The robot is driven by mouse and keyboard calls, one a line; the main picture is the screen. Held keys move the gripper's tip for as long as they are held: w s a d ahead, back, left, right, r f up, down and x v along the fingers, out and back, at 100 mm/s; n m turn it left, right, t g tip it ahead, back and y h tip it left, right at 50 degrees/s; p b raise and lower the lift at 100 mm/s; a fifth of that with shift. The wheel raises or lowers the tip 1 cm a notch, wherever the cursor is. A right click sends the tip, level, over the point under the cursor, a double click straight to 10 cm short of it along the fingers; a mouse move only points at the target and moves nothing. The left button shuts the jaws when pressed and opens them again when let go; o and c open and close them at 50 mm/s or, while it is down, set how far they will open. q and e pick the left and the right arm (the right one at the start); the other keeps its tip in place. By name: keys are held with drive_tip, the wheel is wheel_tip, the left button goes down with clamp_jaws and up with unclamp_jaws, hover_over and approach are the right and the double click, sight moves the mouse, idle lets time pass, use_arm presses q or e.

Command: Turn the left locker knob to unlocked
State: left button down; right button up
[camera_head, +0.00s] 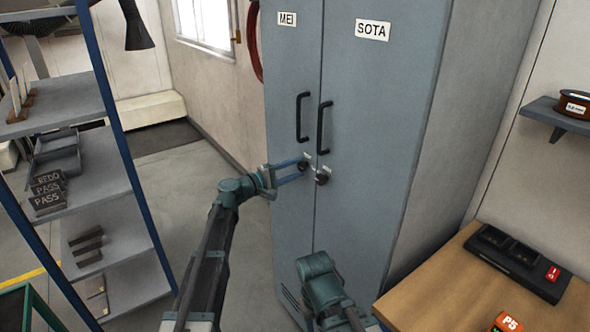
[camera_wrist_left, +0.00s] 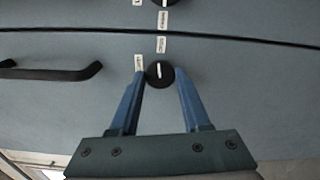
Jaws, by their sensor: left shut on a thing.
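The grey locker (camera_head: 360,200) has two doors, labelled MEI on the left and SOTA on the right. The left knob (camera_head: 303,165) is a small black disc below the left door handle. In the left wrist view the same knob (camera_wrist_left: 159,74) shows a white mark line and a small label beside it. My left gripper (camera_head: 290,173) has its blue fingers on either side of this knob, shut on it. The right knob (camera_head: 322,177) sits close by on the right door. My right arm shows low in front of the locker; its fingers cannot be made out.
Two black door handles (camera_head: 302,117) stand out above the knobs. A blue-framed shelf (camera_head: 110,170) with plates stands at the left. A wooden bench (camera_head: 440,285) with a black charger (camera_head: 515,262) is at the right. Open floor lies between shelf and locker.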

use_arm(q)
drive_tip(key=shift+m, duration=0.9)
drive_tip(key=shift+c, duration=1.9)
unclamp_jaws()
drive_tip(key=shift+s, duration=0.1)
drive_tip(key=v, duration=1.3)
drive_tip(key=shift+s+a, duration=0.2)
drive_tip(key=shift+a, duration=0.1)
